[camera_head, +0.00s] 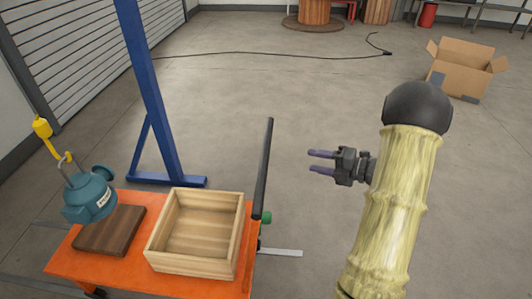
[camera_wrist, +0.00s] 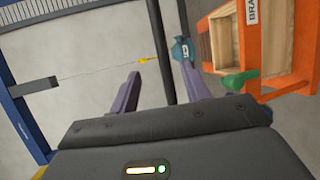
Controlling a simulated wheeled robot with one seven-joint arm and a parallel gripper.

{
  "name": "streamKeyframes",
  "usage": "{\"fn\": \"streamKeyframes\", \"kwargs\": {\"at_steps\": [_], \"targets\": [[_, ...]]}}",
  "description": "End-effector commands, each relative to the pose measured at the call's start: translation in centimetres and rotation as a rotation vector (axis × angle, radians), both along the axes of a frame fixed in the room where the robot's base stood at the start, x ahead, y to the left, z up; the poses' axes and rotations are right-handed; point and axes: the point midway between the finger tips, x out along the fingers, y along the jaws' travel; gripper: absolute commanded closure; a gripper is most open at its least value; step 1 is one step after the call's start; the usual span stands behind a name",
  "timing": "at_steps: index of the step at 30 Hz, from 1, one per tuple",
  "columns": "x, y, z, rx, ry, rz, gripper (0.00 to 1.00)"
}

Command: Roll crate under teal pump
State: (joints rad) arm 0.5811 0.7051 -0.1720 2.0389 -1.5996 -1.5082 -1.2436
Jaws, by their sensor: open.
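The teal pump (camera_head: 88,197) hangs from a yellow hook (camera_head: 42,128) at the left, over or just behind the left end of an orange cart (camera_head: 190,285). The open wooden crate (camera_head: 192,270) sits on the cart's right part and looks empty. A dark upright handle bar (camera_head: 264,165) rises at the cart's right end, with a green lever (camera_head: 265,217) near its foot. My gripper (camera_head: 314,161) is open and empty, right of the bar and apart from it. In the wrist view, the bar (camera_wrist: 163,40) shows beyond and between my gripper's fingers (camera_wrist: 161,72); the green lever (camera_wrist: 238,81) is right of them.
A dark brown board (camera_head: 110,232) lies on the cart left of the crate. A blue gantry post (camera_head: 150,90) stands behind the cart. A cable (camera_head: 270,54) crosses the floor farther back. A cardboard box (camera_head: 465,72) is at the far right. The middle floor is clear.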

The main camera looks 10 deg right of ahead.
Motion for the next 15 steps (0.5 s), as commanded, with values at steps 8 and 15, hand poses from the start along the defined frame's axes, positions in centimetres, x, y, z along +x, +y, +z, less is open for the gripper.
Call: {"fn": "streamKeyframes", "kwargs": {"at_steps": [8, 15], "targets": [[0.5, 0.5, -0.1, 0.0, 0.002, -0.001, 0.53], [2.6, 3.0, -0.6, 0.001, 0.003, 0.0, 0.53]]}}
